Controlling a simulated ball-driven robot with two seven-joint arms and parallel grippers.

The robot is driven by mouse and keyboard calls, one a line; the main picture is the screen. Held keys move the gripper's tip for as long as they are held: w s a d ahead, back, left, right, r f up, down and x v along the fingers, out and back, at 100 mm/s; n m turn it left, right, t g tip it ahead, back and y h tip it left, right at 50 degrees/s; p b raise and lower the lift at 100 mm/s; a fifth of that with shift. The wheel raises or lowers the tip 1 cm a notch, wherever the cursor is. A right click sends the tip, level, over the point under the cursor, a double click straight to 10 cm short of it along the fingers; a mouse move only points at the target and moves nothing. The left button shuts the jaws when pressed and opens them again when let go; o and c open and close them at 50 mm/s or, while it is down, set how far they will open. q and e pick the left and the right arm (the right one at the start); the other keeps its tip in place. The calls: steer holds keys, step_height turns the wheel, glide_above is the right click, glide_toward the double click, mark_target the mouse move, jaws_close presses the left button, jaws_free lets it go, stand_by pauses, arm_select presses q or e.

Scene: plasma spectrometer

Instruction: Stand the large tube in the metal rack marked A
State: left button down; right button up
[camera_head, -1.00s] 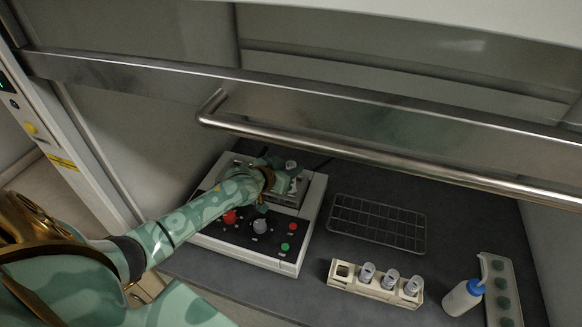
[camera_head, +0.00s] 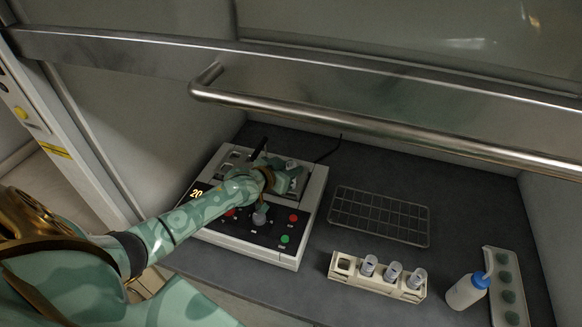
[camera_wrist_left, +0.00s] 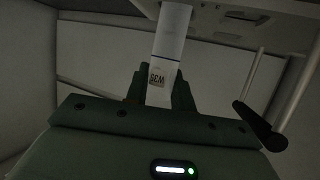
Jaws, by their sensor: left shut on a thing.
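My left gripper (camera_head: 286,180) is over the top of the white instrument (camera_head: 285,255). In the wrist view its dark green fingers (camera_wrist_left: 160,88) are shut on a large white tube (camera_wrist_left: 170,45) with a dark printed label and a blue line. The tube's far end reaches toward a pale surface with slots; I cannot tell whether it is seated there. In the head view only a small pale end of the tube (camera_head: 291,164) shows by the gripper. The flat metal wire rack (camera_head: 380,215) lies on the bench right of the instrument. No letter is legible on it. My right gripper is not in view.
A cream rack (camera_head: 340,277) with three capped vials stands in front of the wire rack. A blue-capped bottle (camera_head: 465,293) and a pale strip with green wells (camera_head: 507,290) are at right. The sash handle (camera_head: 370,118) crosses above the bench.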

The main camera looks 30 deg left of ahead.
arm_select(q)
steer(key=shift+f, duration=0.1)
steer(key=shift+f+b, duration=0.85)
steer(key=shift+f, duration=0.25)
steer(key=c, duration=1.1)
jaws_free()
steer(key=p+v, duration=0.3)
steer(key=v, duration=1.3)
steer(key=shift+s, duration=0.2)
